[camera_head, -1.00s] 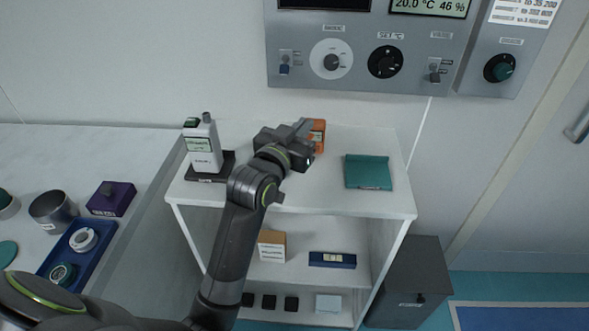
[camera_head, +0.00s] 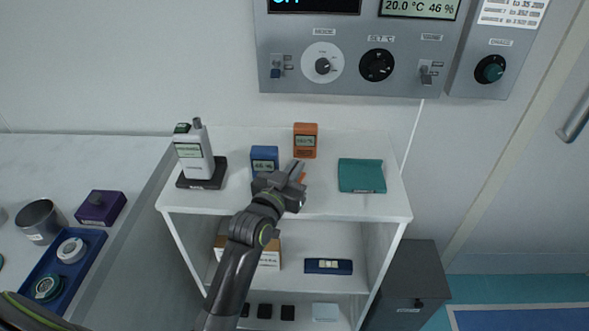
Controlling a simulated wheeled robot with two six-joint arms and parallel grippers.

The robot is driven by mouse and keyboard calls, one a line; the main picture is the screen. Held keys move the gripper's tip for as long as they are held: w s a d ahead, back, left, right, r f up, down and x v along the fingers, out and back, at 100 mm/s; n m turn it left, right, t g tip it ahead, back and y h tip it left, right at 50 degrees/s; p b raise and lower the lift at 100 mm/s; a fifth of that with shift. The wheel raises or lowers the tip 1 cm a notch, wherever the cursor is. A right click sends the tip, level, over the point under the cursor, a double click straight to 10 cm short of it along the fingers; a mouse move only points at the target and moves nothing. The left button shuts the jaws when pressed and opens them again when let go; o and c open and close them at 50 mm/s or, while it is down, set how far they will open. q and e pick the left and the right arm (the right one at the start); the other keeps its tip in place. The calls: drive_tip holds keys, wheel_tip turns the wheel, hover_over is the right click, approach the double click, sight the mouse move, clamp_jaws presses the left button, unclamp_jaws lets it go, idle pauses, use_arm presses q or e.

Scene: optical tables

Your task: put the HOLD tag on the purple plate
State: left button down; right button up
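My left gripper (camera_head: 297,181) is above the white shelf unit's top, in front of the blue and orange boxed devices. A small orange piece (camera_head: 302,177) shows at its fingertips; I cannot tell whether it is held or lies behind, nor whether it is the HOLD tag. No HOLD lettering is readable. My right gripper is out of view.
On the shelf top (camera_head: 360,207) stand a white handheld meter (camera_head: 194,152) on a dark base, a blue device (camera_head: 265,155), an orange device (camera_head: 305,141) and a teal folder-like item (camera_head: 361,176). A blue tray (camera_head: 50,292) and metal cup (camera_head: 40,222) are on the left table.

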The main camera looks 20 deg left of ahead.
use_arm(q)
drive_tip(key=shift+f, duration=0.2)
drive_tip(key=c, duration=1.6)
unclamp_jaws()
drive_tip(key=shift+r, duration=0.2)
